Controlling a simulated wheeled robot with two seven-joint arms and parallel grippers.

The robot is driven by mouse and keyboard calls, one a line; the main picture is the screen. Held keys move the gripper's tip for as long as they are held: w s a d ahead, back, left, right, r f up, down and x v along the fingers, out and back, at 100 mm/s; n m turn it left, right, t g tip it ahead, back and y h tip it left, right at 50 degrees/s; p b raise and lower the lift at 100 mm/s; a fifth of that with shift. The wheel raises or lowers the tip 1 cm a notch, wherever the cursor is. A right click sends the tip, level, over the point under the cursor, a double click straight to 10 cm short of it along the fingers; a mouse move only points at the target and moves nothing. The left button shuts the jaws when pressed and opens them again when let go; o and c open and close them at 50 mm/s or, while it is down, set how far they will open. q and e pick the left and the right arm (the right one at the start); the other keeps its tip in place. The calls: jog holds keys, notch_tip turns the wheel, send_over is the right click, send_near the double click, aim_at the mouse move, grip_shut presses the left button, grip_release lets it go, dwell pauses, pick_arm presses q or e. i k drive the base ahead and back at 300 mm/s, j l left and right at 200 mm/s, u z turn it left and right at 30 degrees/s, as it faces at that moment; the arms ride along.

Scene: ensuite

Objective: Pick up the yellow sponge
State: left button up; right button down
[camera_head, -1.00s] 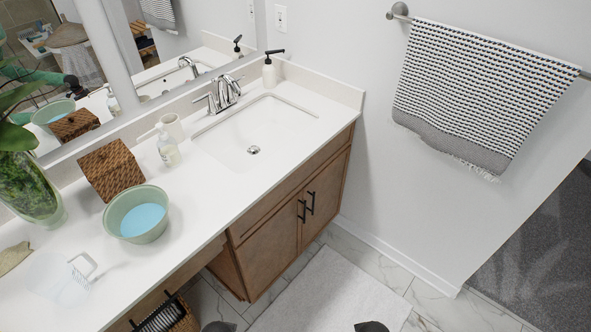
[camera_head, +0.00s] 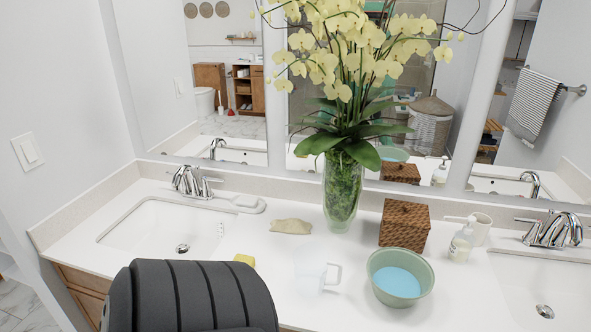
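The yellow sponge (camera_head: 244,260) is a small block lying on the white countertop (camera_head: 262,290), right of the left sink and near the counter's front. A large dark ribbed part of my own body rises at the bottom of the view, just in front of the sponge. It may hide the sponge's lower edge. Neither of my grippers can be made out in the view.
The left sink (camera_head: 150,225) holds nothing. A beige cloth-like piece (camera_head: 291,226), a clear mug (camera_head: 312,275), a green bowl (camera_head: 421,265) of blue liquid, a woven box (camera_head: 404,222), a soap bottle (camera_head: 461,243) and an orchid vase (camera_head: 342,192) stand on the counter.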

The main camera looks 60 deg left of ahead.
aim_at(250, 261)
jog(key=u, duration=2.4)
